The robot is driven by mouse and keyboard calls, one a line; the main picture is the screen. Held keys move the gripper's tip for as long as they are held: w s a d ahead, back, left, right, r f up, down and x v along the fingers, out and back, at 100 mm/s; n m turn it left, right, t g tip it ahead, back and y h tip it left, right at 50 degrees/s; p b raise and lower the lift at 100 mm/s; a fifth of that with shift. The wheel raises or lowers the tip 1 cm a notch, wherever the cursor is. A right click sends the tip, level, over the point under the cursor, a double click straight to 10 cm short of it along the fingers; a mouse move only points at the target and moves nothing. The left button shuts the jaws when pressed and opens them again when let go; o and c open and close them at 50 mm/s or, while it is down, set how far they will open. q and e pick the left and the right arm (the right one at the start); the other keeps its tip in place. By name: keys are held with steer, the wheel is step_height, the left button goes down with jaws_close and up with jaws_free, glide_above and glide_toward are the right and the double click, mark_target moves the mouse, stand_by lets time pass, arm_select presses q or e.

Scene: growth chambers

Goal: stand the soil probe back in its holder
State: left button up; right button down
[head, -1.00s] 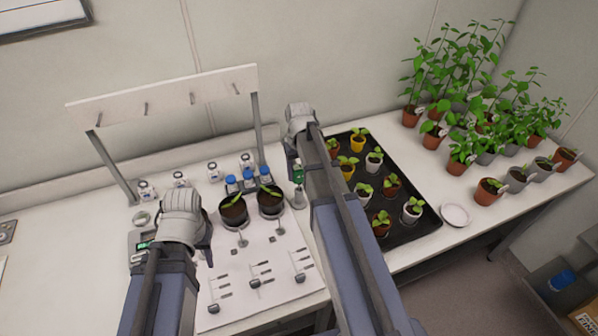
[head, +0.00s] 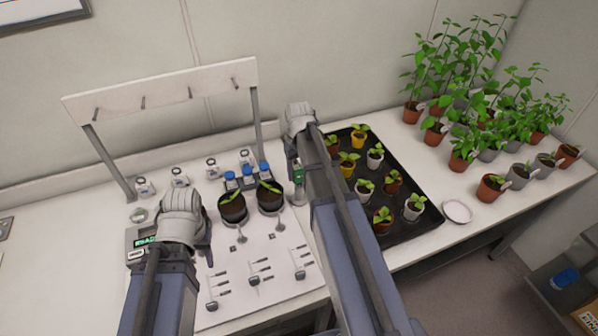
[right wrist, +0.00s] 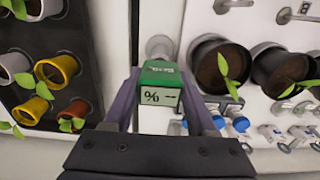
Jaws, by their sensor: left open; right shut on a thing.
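The soil probe has a green head with a "% --" display (right wrist: 160,90). It shows as a small green patch in the head view (head: 298,171). My right gripper (right wrist: 163,102) is shut on this head, one finger on each side; it also shows in the head view (head: 293,158). A pale grey round holder (right wrist: 160,46) shows just beyond the head, and in the head view (head: 298,196) it stands directly below it. The probe's shaft is hidden, so I cannot tell whether it is inside the holder. My left gripper (head: 205,240) is open, mostly hidden by its wrist.
A black tray (head: 408,228) of seedling pots lies right of the holder. Two dark soil pots (head: 232,208) stand to its left, with blue-capped bottles (head: 247,172) behind. A meter with a green display (head: 142,243) is beside my left gripper. A peg rack (head: 165,95) stands behind.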

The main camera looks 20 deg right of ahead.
steer(key=shift+c, duration=0.6)
jaws_free()
steer(key=shift+r, duration=0.15)
step_height(320, 180, up, 8)
steer(key=p, duration=0.8)
steer(key=shift+f, duration=0.2)
steer(key=s+a+f+n+b, duration=0.1)
steer(key=s+a+f+b, duration=0.1)
steer(key=s+a, duration=0.3)
steer(key=s+a+f+n+b, duration=0.2)
steer(key=s+a, duration=0.4)
steer(key=a, duration=0.4)
steer(key=s+a+f+n+h+b, duration=0.1)
steer(key=s+a+f+b, duration=0.3)
steer(key=s+a, duration=0.2)
steer(key=shift+s+a+f+b, duration=0.15)
steer(key=shift+a+f+b, duration=0.15)
steer(key=shift+a, duration=0.75)
